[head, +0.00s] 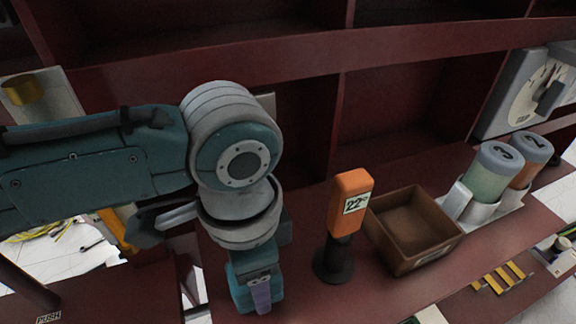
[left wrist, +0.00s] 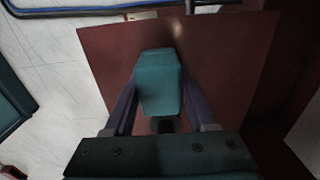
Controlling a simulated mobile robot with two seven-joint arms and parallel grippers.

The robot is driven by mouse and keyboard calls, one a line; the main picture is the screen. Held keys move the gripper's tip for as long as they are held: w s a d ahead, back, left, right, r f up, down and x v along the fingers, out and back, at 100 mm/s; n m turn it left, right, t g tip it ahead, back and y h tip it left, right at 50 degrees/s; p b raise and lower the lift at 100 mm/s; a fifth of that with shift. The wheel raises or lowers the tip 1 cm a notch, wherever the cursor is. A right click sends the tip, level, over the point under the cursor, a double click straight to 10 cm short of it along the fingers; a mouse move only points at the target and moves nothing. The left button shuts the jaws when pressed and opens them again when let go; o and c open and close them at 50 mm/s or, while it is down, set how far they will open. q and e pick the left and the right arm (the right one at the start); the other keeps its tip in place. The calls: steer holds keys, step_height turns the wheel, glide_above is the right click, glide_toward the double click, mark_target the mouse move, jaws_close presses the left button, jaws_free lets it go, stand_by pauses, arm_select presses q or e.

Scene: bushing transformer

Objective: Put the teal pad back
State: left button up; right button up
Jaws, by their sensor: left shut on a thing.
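The teal pad (left wrist: 160,80) is a blocky teal piece in the left wrist view, between the two purple fingers of my left gripper (left wrist: 160,112). A small dark part shows at its near end. In the head view my left gripper (head: 262,295) points down over the dark red bench, left of the orange piece. A teal part of the pad (head: 241,291) shows beside the purple finger there. The gripper is shut on the pad. I cannot tell whether the pad touches the bench. My right gripper is not in view.
An orange piece labelled 22 (head: 350,205) stands on a black round base (head: 334,262). Right of it are a brown open box (head: 446,243) and two numbered canisters (head: 490,175) in a grey holder. Dark red shelving (head: 400,95) rises behind. A dial gauge (head: 540,92) is at far right.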

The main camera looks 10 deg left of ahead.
arm_select(q)
steer(key=o, duration=1.2)
step_height(320, 180, up, 12)
steer(key=p, duration=0.4)
steer(key=s+d+n+h, duration=0.1)
steer(key=s+d+h, duration=0.1)
steer(key=s+d, duration=0.2)
steer(key=s+a+n+t+y, duration=0.1)
steer(key=s+a+n, duration=0.3)
steer(key=a, duration=0.2)
steer(key=s+a+n+t, duration=0.2)
steer(key=s+a+n, duration=0.2)
steer(key=a, duration=0.3)
steer(key=shift+a+t+y, duration=0.2)
steer(key=shift+t+y, duration=0.1)
steer(key=shift+y, duration=0.1)
steer(key=shift+s, duration=0.1)
